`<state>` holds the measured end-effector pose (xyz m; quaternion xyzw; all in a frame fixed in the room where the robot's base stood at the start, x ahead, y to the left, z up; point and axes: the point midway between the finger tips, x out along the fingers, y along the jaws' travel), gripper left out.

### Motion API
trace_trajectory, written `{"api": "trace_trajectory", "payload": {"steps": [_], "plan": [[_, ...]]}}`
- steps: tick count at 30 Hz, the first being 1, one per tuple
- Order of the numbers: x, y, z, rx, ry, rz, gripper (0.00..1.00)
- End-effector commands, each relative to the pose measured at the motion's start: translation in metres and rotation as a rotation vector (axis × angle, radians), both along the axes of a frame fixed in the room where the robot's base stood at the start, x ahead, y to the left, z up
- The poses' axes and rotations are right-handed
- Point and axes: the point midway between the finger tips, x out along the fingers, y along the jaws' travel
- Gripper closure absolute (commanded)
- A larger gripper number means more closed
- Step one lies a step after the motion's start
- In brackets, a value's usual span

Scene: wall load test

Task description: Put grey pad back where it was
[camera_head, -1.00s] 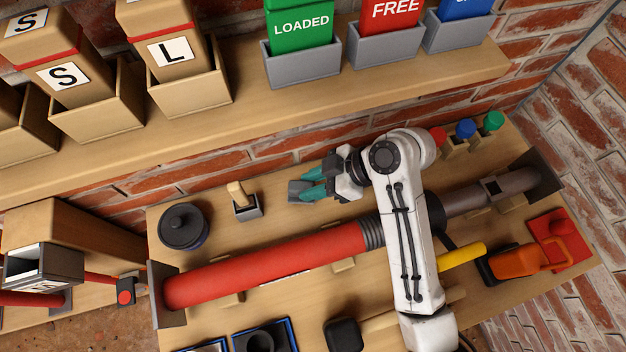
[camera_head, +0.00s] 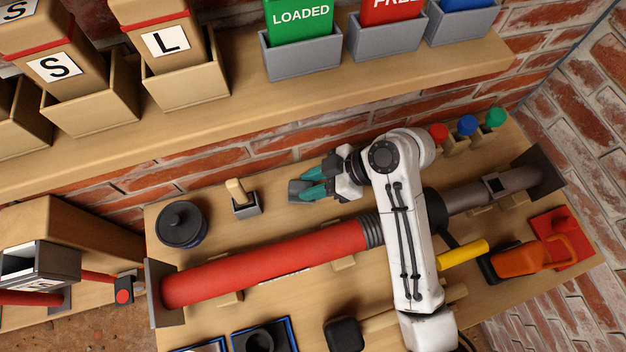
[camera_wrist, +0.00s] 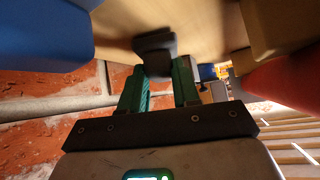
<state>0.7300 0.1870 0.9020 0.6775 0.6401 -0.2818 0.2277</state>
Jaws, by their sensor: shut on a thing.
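The grey pad (camera_head: 298,191) is a small dark grey block at the tips of my gripper (camera_head: 312,190), above the back part of the wooden bench. My gripper has green fingers and is shut on the pad. The wrist view shows the pad (camera_wrist: 156,50) between and just beyond the two green fingertips (camera_wrist: 158,78), with bench wood behind it. The pad looks clear of the bench, but the gap is hard to judge. I cannot pick out an empty spot for the pad.
A red cylinder (camera_head: 265,262) runs across the bench in front of my gripper. Left of the pad stand a grey holder with a wooden handle (camera_head: 246,207) and a dark lidded pot (camera_head: 181,222). Behind are the brick wall and a shelf (camera_head: 330,107). Coloured knobs (camera_head: 466,126) stand right.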

Motion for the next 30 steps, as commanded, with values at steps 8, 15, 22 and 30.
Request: {"api": "trace_trajectory", "payload": {"steps": [8, 15, 22, 30], "plan": [[0.0, 0.0, -0.002, 0.0, 0.0, 0.0, 0.53], [0.0, 0.0, -0.002, 0.0, 0.0, 0.0, 0.39], [0.0, 0.0, 0.003, 0.001, -0.001, 0.0, 0.39], [-0.01, -0.002, 0.04, 0.001, -0.002, 0.001, 0.39]]}}
